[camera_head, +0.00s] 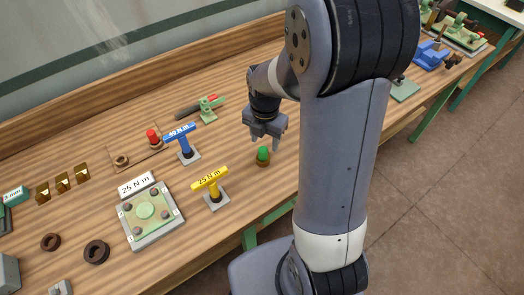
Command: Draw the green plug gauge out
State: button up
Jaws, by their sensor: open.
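The green plug gauge (263,153) stands upright in a small brown ring-like holder (262,162) on the wooden bench. Only its green top shows above the holder. My gripper (265,142) is open and points down, just above and slightly behind the green plug gauge. It looks empty, and I see no contact with the gauge. The exact gap between them is hard to tell from this view.
A red-topped plug (152,137) sits on a board (137,160). A green clamp-like tool (209,108) lies behind. Bench near the gauge is clear.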

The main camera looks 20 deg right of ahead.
aim_at(263, 149)
jog(key=shift+a+f+p, duration=0.15)
jog(key=shift+f+p, duration=0.15)
jog(key=shift+f, duration=1.25)
jog(key=shift+a+f+p, duration=0.1)
jog(key=shift+f+p, duration=0.2)
jog(key=shift+f, duration=1.2)
grip_shut()
